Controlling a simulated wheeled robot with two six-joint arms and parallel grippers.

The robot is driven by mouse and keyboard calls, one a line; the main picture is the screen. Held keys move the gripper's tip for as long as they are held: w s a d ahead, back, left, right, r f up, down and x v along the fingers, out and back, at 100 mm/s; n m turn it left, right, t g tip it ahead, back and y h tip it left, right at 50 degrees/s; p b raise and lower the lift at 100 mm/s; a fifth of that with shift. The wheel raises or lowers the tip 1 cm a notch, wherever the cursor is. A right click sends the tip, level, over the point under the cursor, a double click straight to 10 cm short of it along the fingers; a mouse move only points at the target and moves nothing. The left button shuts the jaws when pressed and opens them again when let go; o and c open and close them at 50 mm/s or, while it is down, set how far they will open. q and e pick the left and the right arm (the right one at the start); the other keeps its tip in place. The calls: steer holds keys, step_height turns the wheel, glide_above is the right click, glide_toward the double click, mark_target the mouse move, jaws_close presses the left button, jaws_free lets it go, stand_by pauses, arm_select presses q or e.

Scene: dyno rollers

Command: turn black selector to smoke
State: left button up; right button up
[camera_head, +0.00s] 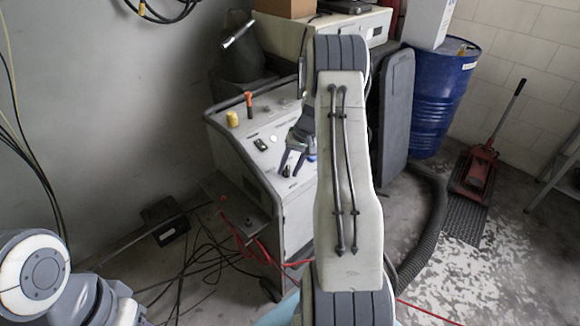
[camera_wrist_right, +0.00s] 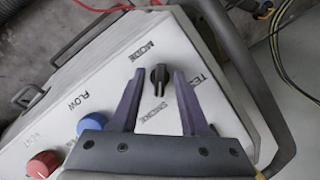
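The black selector (camera_wrist_right: 159,77) stands on the light grey panel (camera_wrist_right: 120,55) in the right wrist view, near the printed words MODE and SMOKE and a partly covered word starting TE. Its bar runs roughly up and down in that view; which label it points to I cannot tell. My right gripper (camera_wrist_right: 158,78) is open, with one purple-grey finger on each side of the selector and a gap to it on both sides. In the head view my right gripper (camera_head: 292,165) is over the front of the panel, partly hidden by my arm. My left arm shows at lower left, its gripper out of view.
A blue knob (camera_wrist_right: 91,123) and a red knob (camera_wrist_right: 42,163) sit on the panel beside the gripper. A yellow knob (camera_head: 232,118) and an orange-topped lever (camera_head: 249,103) stand farther back. A dark rail edges the panel. A blue drum (camera_head: 440,95) stands right.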

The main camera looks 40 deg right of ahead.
steer(key=shift+d+r, duration=0.1)
steer(key=shift+r, duration=0.15)
steer(key=v, duration=1)
steer(key=shift+b, duration=0.45)
steer(key=shift+s, duration=0.1)
